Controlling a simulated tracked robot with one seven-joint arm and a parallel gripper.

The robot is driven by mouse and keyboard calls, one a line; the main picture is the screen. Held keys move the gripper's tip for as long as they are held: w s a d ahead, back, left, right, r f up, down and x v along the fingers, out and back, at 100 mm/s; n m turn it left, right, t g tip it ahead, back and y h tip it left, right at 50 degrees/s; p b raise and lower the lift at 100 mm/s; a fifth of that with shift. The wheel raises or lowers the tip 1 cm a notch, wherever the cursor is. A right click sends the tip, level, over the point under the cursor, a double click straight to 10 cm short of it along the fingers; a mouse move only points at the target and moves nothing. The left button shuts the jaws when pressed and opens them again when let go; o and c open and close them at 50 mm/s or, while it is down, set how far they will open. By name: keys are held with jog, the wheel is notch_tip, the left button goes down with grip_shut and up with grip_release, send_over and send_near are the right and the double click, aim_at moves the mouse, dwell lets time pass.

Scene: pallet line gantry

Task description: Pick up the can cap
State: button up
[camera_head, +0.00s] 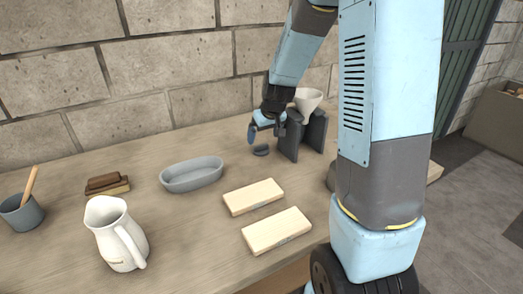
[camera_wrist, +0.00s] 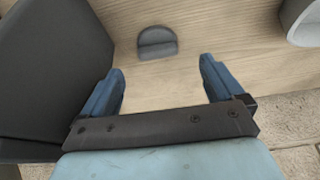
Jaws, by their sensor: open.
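The can cap seems to be the small dark grey round piece (camera_head: 261,150) lying on the wooden table below my gripper in the head view. In the wrist view the cap (camera_wrist: 157,42) shows as a grey disc with a raised bar across it. It lies beyond the fingertips, roughly between their lines. My gripper (camera_head: 264,130) is above the table, close to the cap and apart from it. In the wrist view my gripper (camera_wrist: 162,75) has its two blue fingers spread wide with nothing between them.
A dark grey upright stand (camera_head: 289,138) with a white funnel (camera_head: 308,100) is right beside my gripper. A grey oval dish (camera_head: 192,174), two pale wooden blocks (camera_head: 253,196) (camera_head: 276,230), a white pitcher (camera_head: 120,236), brown blocks (camera_head: 107,184) and a grey cup (camera_head: 22,215) stand leftward and nearer. A brick wall (camera_head: 140,85) is behind.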

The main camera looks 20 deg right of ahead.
aim_at(261, 145)
jog(key=shift+w+x, duration=0.1)
jog(key=shift+x, duration=1.45)
jog(key=shift+w+x, duration=0.15)
jog(key=shift+x, duration=1.35)
jog(key=shift+d, duration=0.15)
jog(key=shift+c, duration=0.4)
jog(key=c, duration=1)
jog(key=shift+c, duration=0.2)
jog(key=shift+r, duration=0.15)
